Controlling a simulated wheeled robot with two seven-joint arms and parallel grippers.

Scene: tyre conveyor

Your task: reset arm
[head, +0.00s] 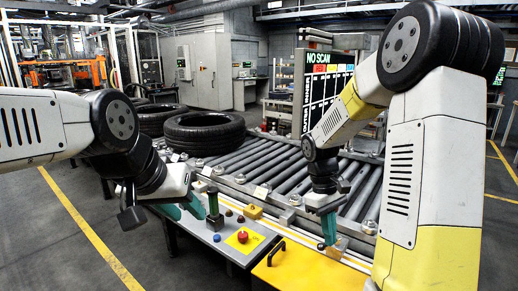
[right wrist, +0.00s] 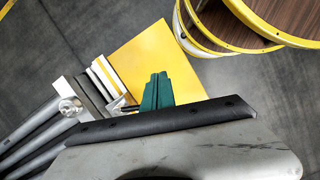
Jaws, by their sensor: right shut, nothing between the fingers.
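My left gripper (head: 205,206) has green fingers and hangs over the left end of the grey control panel (head: 205,236). Its fingers overlap in the picture, so I cannot tell whether they are apart. My right gripper (head: 329,229) points down near the front edge of the roller conveyor, just behind the yellow plate (head: 300,270). In the right wrist view its green fingers (right wrist: 157,91) are together and hold nothing, with the yellow plate (right wrist: 152,53) behind them.
A black tyre (head: 204,133) lies on the roller conveyor (head: 262,166), with more tyres behind it. The control panel has a red button (head: 243,237). A "NO SCAN" screen (head: 326,85) stands behind the conveyor. Yellow-rimmed round objects (right wrist: 225,22) show in the right wrist view.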

